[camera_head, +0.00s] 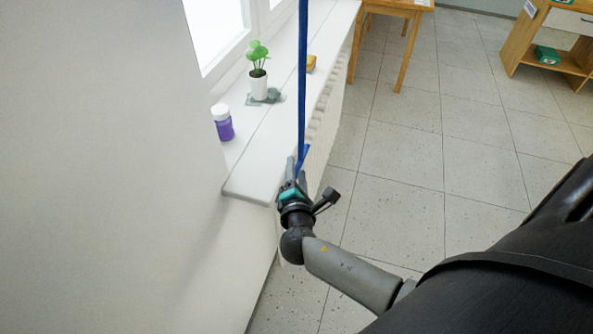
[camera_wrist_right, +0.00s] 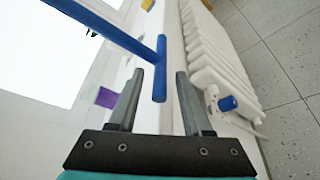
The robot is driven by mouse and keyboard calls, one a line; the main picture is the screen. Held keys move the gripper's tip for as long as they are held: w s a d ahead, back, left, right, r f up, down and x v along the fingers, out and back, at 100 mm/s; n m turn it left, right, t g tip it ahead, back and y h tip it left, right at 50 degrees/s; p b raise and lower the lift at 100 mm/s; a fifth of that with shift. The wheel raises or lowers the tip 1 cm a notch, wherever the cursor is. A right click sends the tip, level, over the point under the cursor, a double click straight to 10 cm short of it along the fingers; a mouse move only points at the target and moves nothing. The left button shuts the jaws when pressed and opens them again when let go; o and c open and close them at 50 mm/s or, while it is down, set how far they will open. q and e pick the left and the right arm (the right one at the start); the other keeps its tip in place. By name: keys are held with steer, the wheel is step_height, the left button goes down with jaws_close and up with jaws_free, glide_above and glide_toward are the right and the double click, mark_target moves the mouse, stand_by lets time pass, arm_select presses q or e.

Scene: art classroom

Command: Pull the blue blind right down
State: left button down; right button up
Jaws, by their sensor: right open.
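The blue blind (camera_head: 302,75) shows edge-on in the head view as a thin upright blue strip in front of the window. A short blue piece at its lower end (camera_head: 304,152) is by my right gripper (camera_head: 297,164). In the right wrist view the blind's blue bar (camera_wrist_right: 105,28) slants in from the upper left, and a short blue handle (camera_wrist_right: 160,70) hangs at its end. My right gripper (camera_wrist_right: 160,78) is open, with the handle between its fingertips in this view. Whether either finger touches it I cannot tell. My left gripper is not in view.
The white sill (camera_head: 250,165) holds a purple-and-white jar (camera_head: 223,124), a potted plant (camera_head: 258,82) and a yellow item (camera_head: 311,63). A white radiator (camera_wrist_right: 212,60) is below the sill. Wooden furniture (camera_head: 398,8) stands farther back; the tiled floor (camera_head: 420,140) is clear.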

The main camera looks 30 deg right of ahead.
jaws_close()
stand_by(0.3)
stand_by(1.1)
